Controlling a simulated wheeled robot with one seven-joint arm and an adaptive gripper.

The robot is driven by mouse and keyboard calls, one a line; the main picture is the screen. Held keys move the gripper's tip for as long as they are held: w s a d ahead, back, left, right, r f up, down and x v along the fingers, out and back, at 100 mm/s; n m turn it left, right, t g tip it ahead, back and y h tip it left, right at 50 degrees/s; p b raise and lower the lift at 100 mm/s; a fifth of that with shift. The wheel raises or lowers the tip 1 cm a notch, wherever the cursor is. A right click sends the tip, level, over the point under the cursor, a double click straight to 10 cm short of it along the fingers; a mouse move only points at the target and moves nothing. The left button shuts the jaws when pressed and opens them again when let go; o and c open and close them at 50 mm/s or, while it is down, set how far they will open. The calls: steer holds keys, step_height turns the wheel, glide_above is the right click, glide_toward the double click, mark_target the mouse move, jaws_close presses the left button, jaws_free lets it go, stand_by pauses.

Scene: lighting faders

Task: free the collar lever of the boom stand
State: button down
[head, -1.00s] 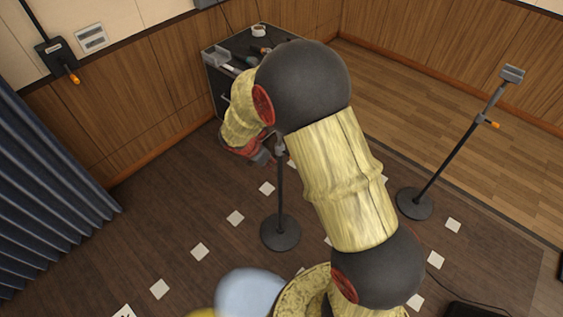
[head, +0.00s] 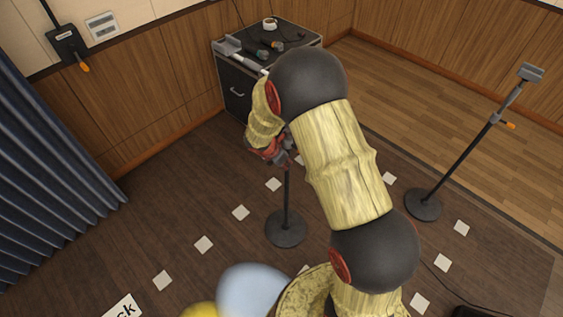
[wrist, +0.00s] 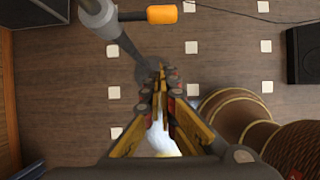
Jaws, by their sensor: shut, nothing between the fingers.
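In the wrist view the boom stand's grey pole and collar (wrist: 104,19) rise at the upper left, close to the camera. Its orange collar lever (wrist: 162,14) sticks out to the right, roughly level in the picture. My gripper (wrist: 160,72) is shut and empty; its fingertips lie below the lever in the picture, apart from it. In the head view my gripper (head: 279,153) is by the upper part of the middle stand (head: 287,200), whose round base (head: 287,229) stands on the floor. My arm and gripper hide that stand's top and lever there.
A second stand (head: 457,165) with an orange lever (head: 510,125) stands at the right. A dark cabinet (head: 238,90) with tools and a cup stands behind my arm. A wall switch with an orange handle (head: 84,68) and a blue curtain (head: 55,150) are at the left.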

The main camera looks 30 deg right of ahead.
steer(key=shift+w+d+r, duration=0.1)
steer(key=shift+w+d, duration=0.15)
steer(key=shift+d, duration=0.35)
steer(key=shift+w+d+r, duration=0.15)
steer(key=shift+w+d, duration=0.05)
steer(key=shift+d, duration=0.45)
steer(key=shift+w+d+r, duration=0.1)
steer(key=shift+w+d, duration=0.15)
steer(key=shift+d, duration=0.35)
steer(key=shift+s+d, duration=0.1)
steer(key=shift+d+n, duration=0.2)
steer(key=shift+n, duration=0.2)
steer(key=shift+d+n+t, duration=0.25)
steer(key=shift+n+t, duration=0.05)
steer(key=d+n+p, duration=0.1)
steer(key=n, duration=0.1)
steer(key=d+n+t+y+p, duration=0.1)
steer(key=d+n, duration=0.1)
steer(key=shift+d+r+n+t, duration=0.1)
steer(key=shift+d+n+t, duration=0.15)
steer(key=shift+n+t, duration=0.05)
steer(key=shift+w+d+p, duration=0.6)
steer(key=shift+d, duration=0.25)
steer(key=shift+w+d+p, duration=0.55)
steer(key=shift+d+p, duration=0.05)
steer(key=shift+d, duration=0.25)
